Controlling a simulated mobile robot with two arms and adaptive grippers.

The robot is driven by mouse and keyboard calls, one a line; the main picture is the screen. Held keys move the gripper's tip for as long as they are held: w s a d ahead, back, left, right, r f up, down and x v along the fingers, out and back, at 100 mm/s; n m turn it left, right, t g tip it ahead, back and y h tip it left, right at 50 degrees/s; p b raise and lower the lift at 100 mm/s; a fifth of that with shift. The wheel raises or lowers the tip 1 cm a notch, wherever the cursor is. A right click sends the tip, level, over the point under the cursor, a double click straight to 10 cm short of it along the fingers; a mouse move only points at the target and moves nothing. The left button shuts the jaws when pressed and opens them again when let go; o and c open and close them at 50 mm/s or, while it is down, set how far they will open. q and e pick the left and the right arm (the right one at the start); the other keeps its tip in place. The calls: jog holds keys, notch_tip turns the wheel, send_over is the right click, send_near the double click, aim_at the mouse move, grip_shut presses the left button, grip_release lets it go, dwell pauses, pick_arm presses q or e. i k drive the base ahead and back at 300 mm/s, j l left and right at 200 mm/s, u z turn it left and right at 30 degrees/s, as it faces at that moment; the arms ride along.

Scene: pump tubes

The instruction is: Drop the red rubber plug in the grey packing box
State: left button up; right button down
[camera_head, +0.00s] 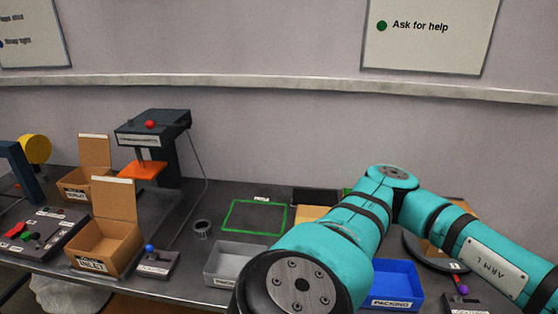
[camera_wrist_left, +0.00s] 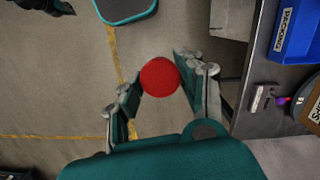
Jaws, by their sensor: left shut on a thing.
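The red rubber plug (camera_wrist_left: 160,78) shows in the left wrist view as a round red shape. My left gripper (camera_wrist_left: 157,84) is shut on it, with a finger on either side. Below them the wrist view shows bare floor, beside the table edge. The grey packing box (camera_head: 213,264) stands on the table in the head view, left of my arm. My arm hides its right part, and its inside is only partly seen. The left gripper and the plug do not show in the head view. My right gripper is in neither view.
A blue packing box (camera_head: 397,283) stands right of the grey one and also shows in the wrist view (camera_wrist_left: 299,28). A cardboard box (camera_head: 105,245), a blue-knobbed control (camera_head: 157,264) and a dark cup (camera_head: 202,229) stand to the left. A green outlined area (camera_head: 254,217) lies behind.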

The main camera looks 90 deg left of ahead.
aim_at(228, 270)
jog(key=i+u, duration=0.1)
jog(key=u, duration=0.35)
jog(key=l+u, duration=0.1)
jog(key=u, duration=0.4)
jog(key=i+l+u, duration=0.15)
jog(key=u, duration=0.3)
jog(key=l+u, duration=0.1)
jog(key=u, duration=0.35)
jog(key=l+u, duration=0.15)
jog(key=u, duration=0.35)
jog(key=l+u, duration=0.15)
jog(key=u, duration=0.3)
jog(key=l+u, duration=0.15)
jog(key=u, duration=0.3)
